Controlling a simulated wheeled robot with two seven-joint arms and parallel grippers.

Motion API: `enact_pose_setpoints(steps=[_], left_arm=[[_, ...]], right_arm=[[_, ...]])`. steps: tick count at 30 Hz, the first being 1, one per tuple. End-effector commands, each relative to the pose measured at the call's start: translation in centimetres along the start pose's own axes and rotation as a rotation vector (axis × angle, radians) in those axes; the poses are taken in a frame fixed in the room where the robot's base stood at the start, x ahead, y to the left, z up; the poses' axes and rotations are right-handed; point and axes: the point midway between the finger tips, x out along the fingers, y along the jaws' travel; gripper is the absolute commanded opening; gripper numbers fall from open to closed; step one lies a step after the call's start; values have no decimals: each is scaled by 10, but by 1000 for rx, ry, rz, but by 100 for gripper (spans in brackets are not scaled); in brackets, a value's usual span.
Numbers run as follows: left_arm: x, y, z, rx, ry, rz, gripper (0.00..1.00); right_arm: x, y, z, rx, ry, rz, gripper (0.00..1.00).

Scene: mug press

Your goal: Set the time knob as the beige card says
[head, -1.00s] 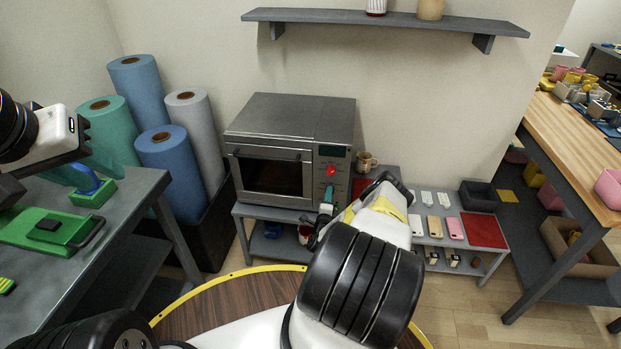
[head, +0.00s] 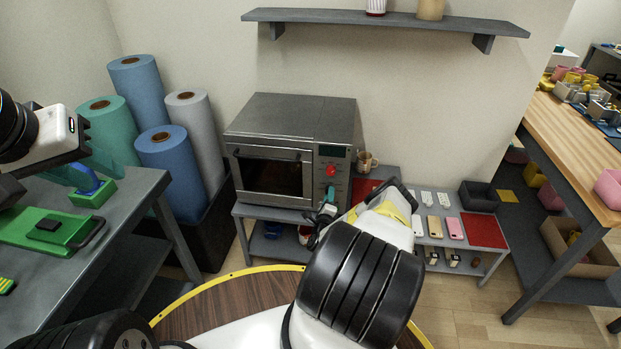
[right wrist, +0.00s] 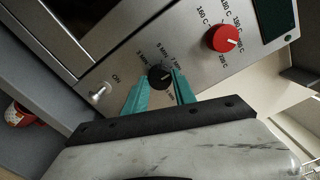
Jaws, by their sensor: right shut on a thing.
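The time knob (right wrist: 159,76) is a small black dial on the oven's front panel, with minute labels around it in the right wrist view. My right gripper (right wrist: 160,88) has its teal fingers on both sides of this knob and is shut on it. The exact setting is too small to read. In the head view my right gripper (head: 329,200) is at the oven's panel, partly hidden by my arm. A beige card (head: 434,227) lies on the low table; its writing cannot be read. My left gripper (head: 100,165) is over the left table, its opening unclear.
The oven (head: 290,150) has a red temperature knob (right wrist: 222,38) and an ON switch (right wrist: 100,92) near the time knob. A mug (head: 366,162) stands beside the oven. White and pink cards (head: 454,228) lie near the beige one. Green fixtures (head: 45,228) are on the left table.

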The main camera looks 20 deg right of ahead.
Motion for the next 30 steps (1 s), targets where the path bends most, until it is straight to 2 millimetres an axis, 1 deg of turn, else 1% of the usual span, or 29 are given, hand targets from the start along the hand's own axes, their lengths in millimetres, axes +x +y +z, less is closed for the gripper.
enact_pose_setpoints(steps=[3,4,6,7,16,19,23,27,30], left_arm=[[0,0,0,0,0,0,36],[0,0,0,0,0,0,36],[0,0,0,0,0,0,36],[0,0,0,0,0,0,36],[0,0,0,0,0,0,36],[0,0,0,0,0,0,36],[0,0,0,0,0,0,36],[0,0,0,0,0,0,36],[0,0,0,0,0,0,36]], right_arm=[[-2,2,-1,-1,3,4,0],[-2,2,-1,-1,2,4,36],[-2,2,-1,-1,2,4,50],[-1,2,-1,-1,2,4,54],[-1,1,0,-1,1,2,54],[-8,1,0,-1,1,4,54],[-27,1,-1,0,1,5,54],[-52,2,-1,0,1,5,54],[-66,2,-1,-1,2,4,54]])
